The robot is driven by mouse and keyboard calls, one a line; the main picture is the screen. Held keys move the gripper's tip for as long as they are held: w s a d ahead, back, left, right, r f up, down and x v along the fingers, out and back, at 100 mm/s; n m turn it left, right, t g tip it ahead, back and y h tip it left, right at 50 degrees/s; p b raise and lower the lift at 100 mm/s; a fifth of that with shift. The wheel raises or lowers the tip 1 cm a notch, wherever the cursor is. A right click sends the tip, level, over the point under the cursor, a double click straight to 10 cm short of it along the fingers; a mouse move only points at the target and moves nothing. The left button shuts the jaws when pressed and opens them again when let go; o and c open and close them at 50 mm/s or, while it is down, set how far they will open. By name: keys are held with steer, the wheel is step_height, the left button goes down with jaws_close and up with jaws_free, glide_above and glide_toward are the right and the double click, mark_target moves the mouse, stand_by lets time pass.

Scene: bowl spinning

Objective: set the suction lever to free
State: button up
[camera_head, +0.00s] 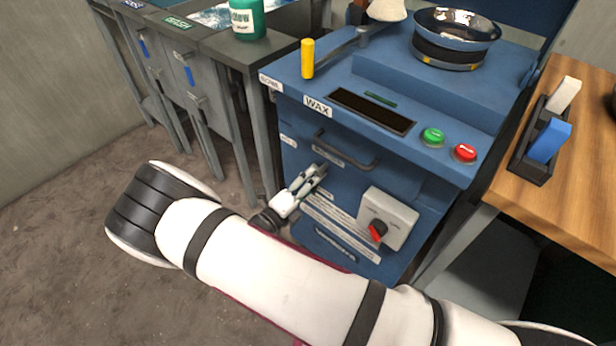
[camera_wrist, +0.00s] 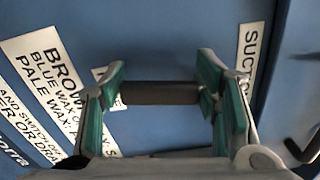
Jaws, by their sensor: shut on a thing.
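The blue wax machine (camera_head: 440,190) stands in front of me. My gripper (camera_head: 318,174) is at its front panel, below the dark bar handle (camera_head: 347,152). In the wrist view, its green-padded fingers are shut on a dark, round bar, which I take to be the suction lever (camera_wrist: 160,93). The bar lies level across the picture between the two fingertips. A white label starting "SUC" (camera_wrist: 250,50) is right of the fingers. In the head view the lever is hidden by my gripper, and I cannot read which setting it is at.
A grey switch box with a red-and-black knob (camera_head: 378,231) juts out right of my gripper. Green (camera_head: 433,137) and red (camera_head: 465,152) buttons, a yellow handle (camera_head: 308,58) and a shiny bowl (camera_head: 455,28) are on top. A wooden table (camera_head: 570,190) stands at the right.

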steer(key=shift+s+d+f+n, duration=0.15)
steer(key=shift+s+d+n, duration=0.25)
steer(key=shift+n, duration=0.6)
steer(key=o, duration=1.7)
steer(key=shift+o, duration=0.2)
steer(key=v, duration=1.2)
